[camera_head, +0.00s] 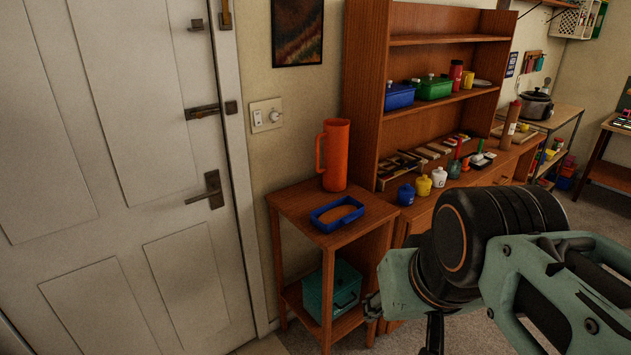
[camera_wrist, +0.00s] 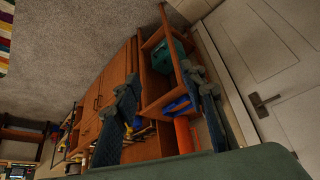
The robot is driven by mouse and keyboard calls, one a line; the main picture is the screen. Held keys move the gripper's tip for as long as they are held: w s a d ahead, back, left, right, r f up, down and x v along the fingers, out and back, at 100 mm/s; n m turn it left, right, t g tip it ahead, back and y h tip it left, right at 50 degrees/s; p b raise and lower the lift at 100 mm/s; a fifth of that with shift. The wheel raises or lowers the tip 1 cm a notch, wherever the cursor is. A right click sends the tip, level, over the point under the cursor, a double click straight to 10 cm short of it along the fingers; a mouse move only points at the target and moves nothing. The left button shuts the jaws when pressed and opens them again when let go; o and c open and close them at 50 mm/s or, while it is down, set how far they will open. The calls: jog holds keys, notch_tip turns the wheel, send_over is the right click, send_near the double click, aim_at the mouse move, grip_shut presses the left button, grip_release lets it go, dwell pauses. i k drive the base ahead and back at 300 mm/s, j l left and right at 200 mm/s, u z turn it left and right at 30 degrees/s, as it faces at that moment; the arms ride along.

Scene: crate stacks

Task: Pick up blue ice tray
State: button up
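The blue ice tray (camera_head: 345,221) lies on top of a small wooden stand, right in front of an orange pitcher (camera_head: 335,155). The tray is a shallow blue rim around a brownish middle. In the wrist view, which is turned, a blue patch that looks like the tray (camera_wrist: 178,104) shows between my fingers and is partly hidden. My gripper (camera_wrist: 158,78) is open, with its two dark fingers wide apart and nothing between them. It is well away from the tray. In the head view my arm fills the lower right and the fingers are mostly hidden.
The wooden stand (camera_head: 290,203) holds a teal box (camera_head: 332,288) on its lower shelf. A white door (camera_head: 120,180) is at left. A wooden hutch (camera_head: 365,95) at right carries blue and green boxes and small pots. Grey carpet (camera_wrist: 85,55) is bare in front of the furniture.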

aim_at(329, 218)
jog(key=i+z, duration=0.3)
jog(key=i, duration=0.35)
jog(key=i+j+z, duration=0.25)
jog(key=i, duration=0.4)
jog(key=i+j, duration=0.1)
jog(key=j, duration=0.15)
jog(key=z, duration=0.05)
